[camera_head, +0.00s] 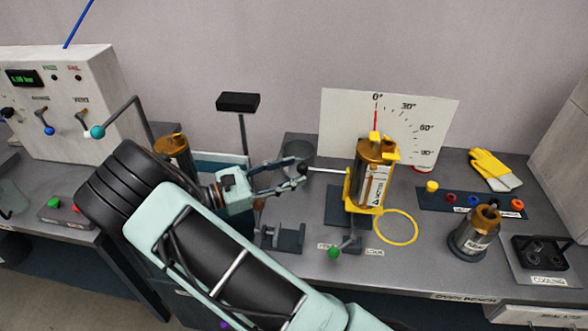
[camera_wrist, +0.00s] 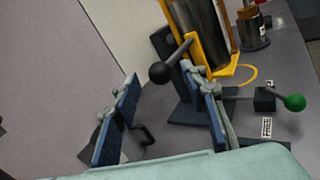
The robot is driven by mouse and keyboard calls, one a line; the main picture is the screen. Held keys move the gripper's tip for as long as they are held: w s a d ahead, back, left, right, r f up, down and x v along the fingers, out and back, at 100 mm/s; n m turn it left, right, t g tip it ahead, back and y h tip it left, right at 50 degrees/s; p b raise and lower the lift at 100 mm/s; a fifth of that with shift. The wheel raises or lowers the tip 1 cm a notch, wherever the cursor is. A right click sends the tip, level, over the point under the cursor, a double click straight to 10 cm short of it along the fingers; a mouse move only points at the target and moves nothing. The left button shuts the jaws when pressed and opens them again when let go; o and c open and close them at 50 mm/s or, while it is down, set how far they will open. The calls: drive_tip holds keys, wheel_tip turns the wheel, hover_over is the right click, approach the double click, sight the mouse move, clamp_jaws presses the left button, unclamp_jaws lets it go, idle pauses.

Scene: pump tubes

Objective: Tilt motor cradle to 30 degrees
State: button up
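The motor cradle (camera_head: 350,190) is a yellow frame around an upright copper and silver motor (camera_head: 374,172). The dial plate (camera_head: 338,105) behind it reads from 0° to 90°, and the red pointer stands at 0°. A grey rod with a black ball handle (camera_wrist: 159,73) sticks out from the cradle's left side. My gripper (camera_head: 298,172) is open beside this handle. In the wrist view, the ball appears between the blue-padded fingertips; I cannot tell whether they touch it. A green-knobbed lever (camera_head: 334,252) stands low in front of the cradle and also shows in the wrist view (camera_wrist: 294,102).
A yellow ring (camera_head: 397,227) lies right of the cradle base. A second motor (camera_head: 476,229) stands further right, near the cooling block (camera_head: 540,255). Yellow gloves (camera_head: 494,168) lie at the back right. A dark bracket (camera_head: 283,238) and a grey cup (camera_head: 297,155) are near my gripper.

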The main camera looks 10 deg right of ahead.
drive_tip(key=shift+w+d, duration=0.2)
drive_tip(key=shift+d, duration=0.45)
clamp_jaws()
